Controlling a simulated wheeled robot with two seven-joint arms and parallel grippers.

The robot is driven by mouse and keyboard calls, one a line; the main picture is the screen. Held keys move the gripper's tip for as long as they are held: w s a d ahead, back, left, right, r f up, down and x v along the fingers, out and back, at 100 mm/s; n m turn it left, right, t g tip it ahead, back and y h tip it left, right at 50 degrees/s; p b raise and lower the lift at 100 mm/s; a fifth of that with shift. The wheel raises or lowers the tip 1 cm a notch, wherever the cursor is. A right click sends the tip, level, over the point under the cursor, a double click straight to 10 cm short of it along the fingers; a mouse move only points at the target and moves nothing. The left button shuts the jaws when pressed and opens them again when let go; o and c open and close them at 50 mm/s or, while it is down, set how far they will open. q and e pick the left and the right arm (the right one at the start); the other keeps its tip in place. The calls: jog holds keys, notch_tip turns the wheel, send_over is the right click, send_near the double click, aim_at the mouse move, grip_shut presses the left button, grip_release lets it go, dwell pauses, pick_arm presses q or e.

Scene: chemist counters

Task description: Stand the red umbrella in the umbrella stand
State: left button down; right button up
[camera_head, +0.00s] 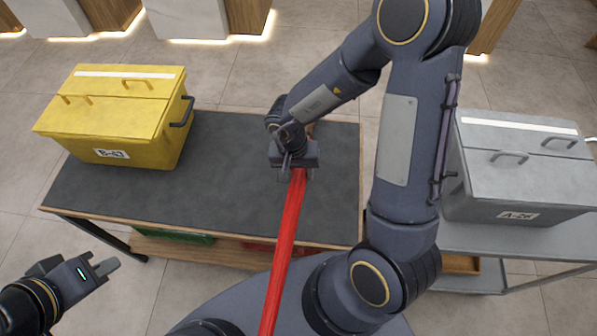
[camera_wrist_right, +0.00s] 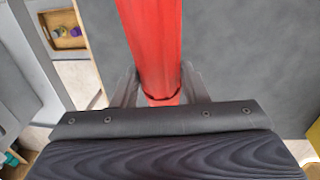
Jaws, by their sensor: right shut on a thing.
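The red umbrella (camera_head: 285,245) is long and folded. In the head view it runs from my right gripper (camera_head: 297,170) down to the bottom edge, where its lower part leaves the picture. My right gripper is shut on it over the dark table. In the right wrist view the umbrella (camera_wrist_right: 150,45) lies between the two fingers of the right gripper (camera_wrist_right: 158,85). My left gripper (camera_head: 105,267) is at the lower left, off the table's front and away from the umbrella; its finger gap cannot be made out. No umbrella stand shows in either view.
A grey lidded box (camera_head: 520,165) stands on a grey table (camera_head: 450,240) at right. Green and red things show on the lower shelf. The dark table's middle is bare.

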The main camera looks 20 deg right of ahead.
jog(key=shift+f, duration=0.2)
jog(key=o, duration=1.3)
jog(key=shift+r, duration=0.1)
jog(key=r, duration=0.4)
jog(key=r+p, duration=0.1)
jog(key=r, duration=0.3)
jog(key=a+r+p, duration=0.1)
jog(key=r, duration=0.3)
jog(key=shift+w+a, duration=0.1)
jog(key=shift+w, duration=0.2)
